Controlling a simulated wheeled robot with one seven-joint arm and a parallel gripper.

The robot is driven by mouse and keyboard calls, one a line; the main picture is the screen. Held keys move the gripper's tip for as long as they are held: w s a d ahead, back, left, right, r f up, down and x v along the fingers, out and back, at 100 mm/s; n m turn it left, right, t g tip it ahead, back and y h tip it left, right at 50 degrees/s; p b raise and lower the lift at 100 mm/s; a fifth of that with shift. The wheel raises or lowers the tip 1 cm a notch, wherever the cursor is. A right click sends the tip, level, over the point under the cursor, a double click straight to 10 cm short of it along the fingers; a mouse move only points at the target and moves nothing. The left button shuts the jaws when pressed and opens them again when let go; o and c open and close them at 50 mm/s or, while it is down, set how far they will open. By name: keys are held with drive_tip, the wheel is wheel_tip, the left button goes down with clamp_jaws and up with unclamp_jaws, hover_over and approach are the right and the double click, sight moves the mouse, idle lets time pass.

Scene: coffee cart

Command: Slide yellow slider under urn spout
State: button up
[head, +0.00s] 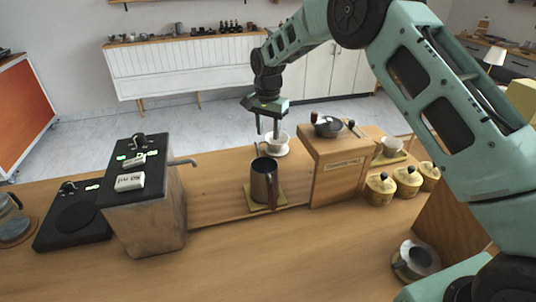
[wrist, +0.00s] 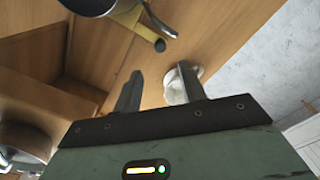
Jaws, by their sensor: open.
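The yellow slider (head: 252,204) is a flat plate on a wooden track on the counter, right of the urn. A dark metal pitcher (head: 262,186) stands on it and hides most of it. The urn (head: 148,205) is a dark-topped box with a thin spout (head: 182,162) pointing right, toward the track. My gripper (head: 267,132) is open and empty, behind the pitcher and above the counter's far side. In the wrist view my gripper (wrist: 158,82) points toward the counter, and the slider's yellow edge (wrist: 128,18) shows beneath the pitcher (wrist: 90,4).
A white cup (head: 277,138) on a saucer stands close to my gripper. A wooden box (head: 340,172) stands right of the track, with several yellow jars (head: 379,190) beyond it. The track (head: 218,208) between slider and urn is clear.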

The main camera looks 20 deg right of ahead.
wheel_tip(320, 180, down, 11)
drive_tip(key=p, duration=0.3)
drive_tip(key=shift+r, duration=0.1)
clamp_jaws()
